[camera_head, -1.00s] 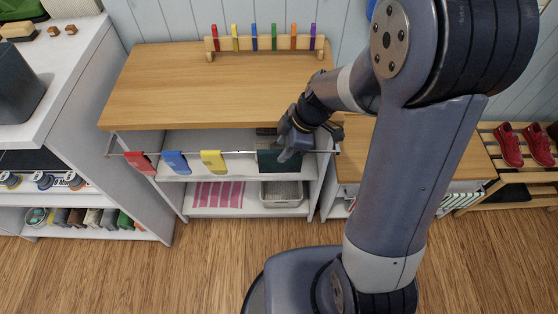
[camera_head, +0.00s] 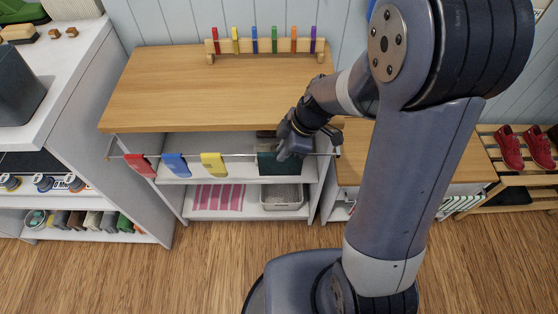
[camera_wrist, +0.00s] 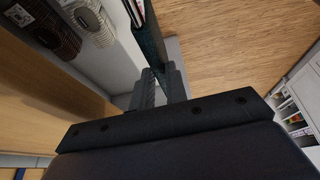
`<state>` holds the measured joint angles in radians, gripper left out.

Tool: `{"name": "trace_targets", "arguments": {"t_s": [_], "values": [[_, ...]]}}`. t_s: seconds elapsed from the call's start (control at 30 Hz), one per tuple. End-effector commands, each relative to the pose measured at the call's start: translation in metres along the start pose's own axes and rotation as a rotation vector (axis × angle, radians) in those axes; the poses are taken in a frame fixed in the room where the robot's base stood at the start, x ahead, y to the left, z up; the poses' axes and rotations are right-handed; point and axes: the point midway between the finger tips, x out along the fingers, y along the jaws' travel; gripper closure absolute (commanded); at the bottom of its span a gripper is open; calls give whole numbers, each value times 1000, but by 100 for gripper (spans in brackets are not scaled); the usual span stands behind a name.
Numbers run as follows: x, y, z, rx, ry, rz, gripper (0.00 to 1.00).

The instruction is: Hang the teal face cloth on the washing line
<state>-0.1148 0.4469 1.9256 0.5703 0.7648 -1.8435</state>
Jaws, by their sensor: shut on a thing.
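The teal face cloth (camera_head: 272,165), very dark here, hangs at the right part of the washing line (camera_head: 238,155), its upper edge about level with the line. I cannot tell whether it is folded over the line or only beside it. My gripper (camera_head: 286,153) is shut on the cloth and covers its upper right part. In the wrist view the cloth (camera_wrist: 149,42) runs up from between the fingers (camera_wrist: 159,88). A red cloth (camera_head: 140,165), a blue cloth (camera_head: 176,165) and a yellow cloth (camera_head: 213,163) hang on the line to the left.
The wooden worktop (camera_head: 200,90) lies behind and above the line, with a rack of coloured pegs (camera_head: 265,46) at its back. Below are shelves with a striped pink towel (camera_head: 218,197) and a grey bin (camera_head: 282,196). The line between yellow and teal cloths is clear.

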Motion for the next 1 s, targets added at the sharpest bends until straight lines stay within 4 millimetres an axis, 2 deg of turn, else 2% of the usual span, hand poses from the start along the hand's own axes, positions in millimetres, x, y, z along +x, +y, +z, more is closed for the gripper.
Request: {"name": "trace_targets", "arguments": {"t_s": [1.0], "values": [[-21, 1, -9, 0, 1, 1, 100]]}}
